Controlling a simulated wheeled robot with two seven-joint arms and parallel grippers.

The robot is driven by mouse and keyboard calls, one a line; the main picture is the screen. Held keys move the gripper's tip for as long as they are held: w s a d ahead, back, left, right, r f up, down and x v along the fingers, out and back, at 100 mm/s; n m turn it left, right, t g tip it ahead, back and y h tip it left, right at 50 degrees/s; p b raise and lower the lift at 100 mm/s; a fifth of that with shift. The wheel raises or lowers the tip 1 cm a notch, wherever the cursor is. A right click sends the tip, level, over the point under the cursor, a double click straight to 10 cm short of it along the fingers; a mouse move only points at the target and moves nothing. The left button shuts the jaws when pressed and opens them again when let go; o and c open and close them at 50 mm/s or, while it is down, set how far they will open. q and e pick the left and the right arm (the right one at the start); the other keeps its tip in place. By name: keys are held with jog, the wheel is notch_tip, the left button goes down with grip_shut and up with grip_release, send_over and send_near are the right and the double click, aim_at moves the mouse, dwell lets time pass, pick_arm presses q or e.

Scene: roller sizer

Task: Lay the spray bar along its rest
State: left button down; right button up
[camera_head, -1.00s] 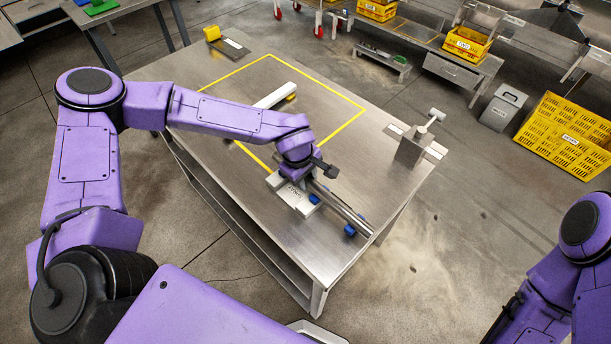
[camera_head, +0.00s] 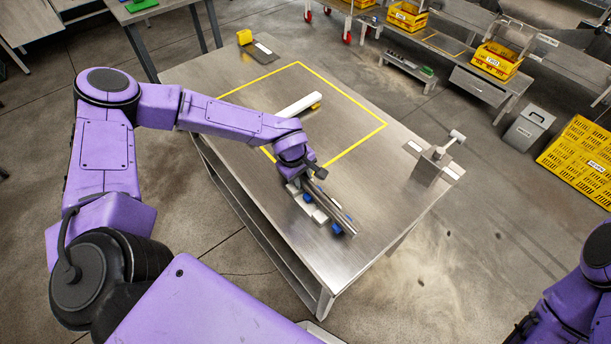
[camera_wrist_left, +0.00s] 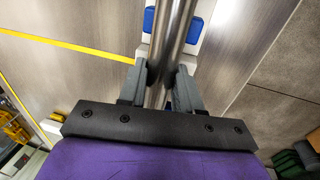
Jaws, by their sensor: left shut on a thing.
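The spray bar (camera_head: 341,217) is a round shiny metal tube, slanting toward the table's near right side in the head view. My left gripper (camera_head: 300,180) is shut on it; in the wrist view both grey fingers (camera_wrist_left: 163,90) press on the bar (camera_wrist_left: 175,35). The rest is a pale plate (camera_head: 312,208) with blue pads (camera_head: 337,226). In the wrist view a blue pad (camera_wrist_left: 195,30) shows to the right of the bar and another to its left. The bar lies over the rest, between pads; whether it touches is unclear. My right gripper is out of view.
A white bar (camera_head: 297,106) with a yellow end lies within the yellow outline (camera_head: 364,144). A metal post (camera_head: 432,165) stands on the table's right side. A yellow item (camera_head: 245,37) sits at the back left. The table right of the bar is clear.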

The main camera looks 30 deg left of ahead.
pick_arm(q)
jog(key=c, duration=0.7)
grip_release()
jog(key=shift+r, duration=0.1)
notch_tip(320, 180, up, 10)
jog(key=s+b, duration=0.1)
jog(key=s, duration=0.1)
jog(key=shift+a, duration=0.4)
jog(key=shift+r, duration=0.1)
